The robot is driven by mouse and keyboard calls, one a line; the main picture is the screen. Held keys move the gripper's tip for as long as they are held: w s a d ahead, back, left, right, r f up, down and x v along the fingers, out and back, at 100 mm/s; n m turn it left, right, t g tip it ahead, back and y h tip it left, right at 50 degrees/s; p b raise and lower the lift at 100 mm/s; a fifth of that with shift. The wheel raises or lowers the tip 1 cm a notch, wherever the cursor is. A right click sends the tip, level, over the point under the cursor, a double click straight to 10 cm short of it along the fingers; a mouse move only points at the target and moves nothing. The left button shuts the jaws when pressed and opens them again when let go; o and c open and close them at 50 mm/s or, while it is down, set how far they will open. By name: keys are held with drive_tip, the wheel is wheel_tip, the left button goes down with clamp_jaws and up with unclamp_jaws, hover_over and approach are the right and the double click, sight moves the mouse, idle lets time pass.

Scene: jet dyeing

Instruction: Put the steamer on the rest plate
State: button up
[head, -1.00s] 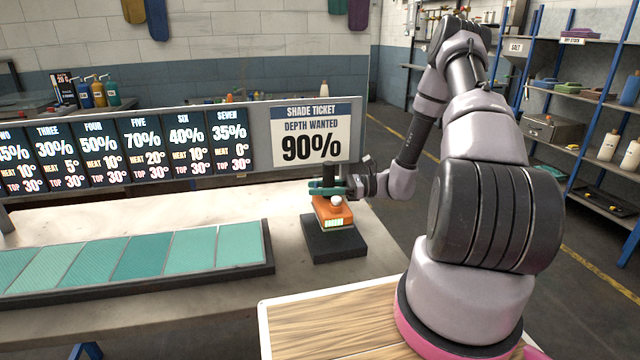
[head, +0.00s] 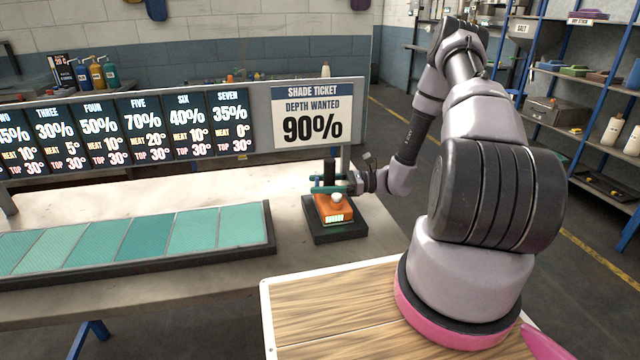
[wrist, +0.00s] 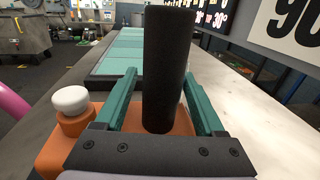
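The steamer (head: 337,209) has an orange body, a white knob, a lit green strip and an upright black handle. It sits on the dark square rest plate (head: 318,234) at the right end of the bench and appears level. My gripper (head: 327,183) is at the handle, with one teal finger on each side. In the wrist view the gripper (wrist: 160,95) is open around the black handle (wrist: 168,70), with a clear gap on the left. The orange body (wrist: 60,150) shows below. The plate is hidden in that view.
A black-framed tray of teal swatches (head: 145,234) lies left of the plate. Behind stand the percentage cards (head: 105,130) and the shade ticket (head: 311,118) reading 90%. A wooden top (head: 320,300) is in front. Bare bench lies between tray and board.

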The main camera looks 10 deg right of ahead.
drive_tip(key=shift+r, duration=0.15)
drive_tip(key=s+d, duration=0.2)
drive_tip(key=d, duration=1)
drive_tip(key=s+a+r+n+t+h, duration=0.1)
drive_tip(key=s+r+n+h, duration=0.4)
drive_tip(key=r, duration=0.7)
drive_tip(key=s+a+r+n+t+h, duration=0.2)
drive_tip(key=s+r+n+h, duration=0.3)
drive_tip(key=r, duration=0.8)
drive_tip(key=s+a+r+n+t+h, duration=0.1)
drive_tip(key=s+a+r+n+h, duration=0.2)
drive_tip(key=s+r, duration=0.7)
wheel_tip(320, 180, up, 3)
drive_tip(key=n+h, duration=0.2)
drive_tip(key=shift+s+n+h, duration=0.15)
drive_tip(key=shift+n+h, duration=0.15)
drive_tip(key=shift+h, duration=0.1)
drive_tip(key=shift+a, duration=0.1)
